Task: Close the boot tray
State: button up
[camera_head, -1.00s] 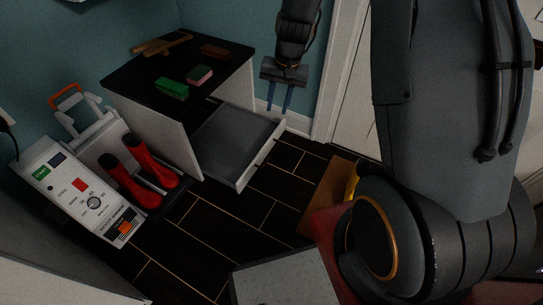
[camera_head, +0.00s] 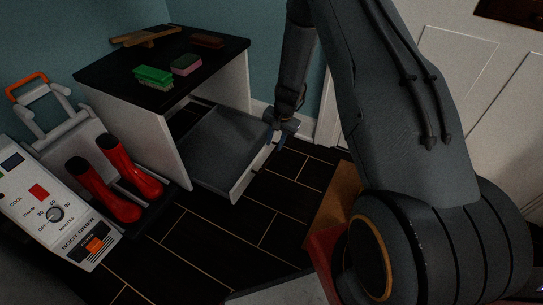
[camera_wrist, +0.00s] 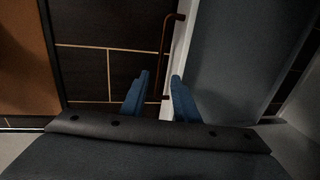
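The boot tray (camera_head: 222,142) is a grey, shallow pull-out tray with a pale front, standing out of the white cabinet (camera_head: 138,133) with the black top. It is empty. My gripper (camera_head: 273,137) is at the far right end of the tray's front edge. In the wrist view the two blue fingers of my gripper (camera_wrist: 160,95) are apart, near the tray's pale front (camera_wrist: 181,48). I cannot tell whether they touch it. A thin copper-coloured handle (camera_wrist: 164,48) runs along the outer side of that front.
Red boots (camera_head: 108,187) stand on a boot dryer (camera_head: 58,212) left of the cabinet. A green brush (camera_head: 153,76), a pink sponge (camera_head: 186,64) and other items lie on the cabinet top. Dark floor (camera_head: 240,225) in front of the tray is clear. An orange-brown box (camera_head: 332,192) stands to the right.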

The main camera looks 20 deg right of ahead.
aim_at(271, 157)
jog(key=f+b, duration=0.1)
jog(key=f, duration=0.1)
jog(key=f+b, duration=0.1)
jog(key=f, duration=0.2)
jog(key=w+a+f+b, duration=0.1)
jog(key=f, duration=0.1)
jog(key=shift+f, duration=0.15)
grip_shut()
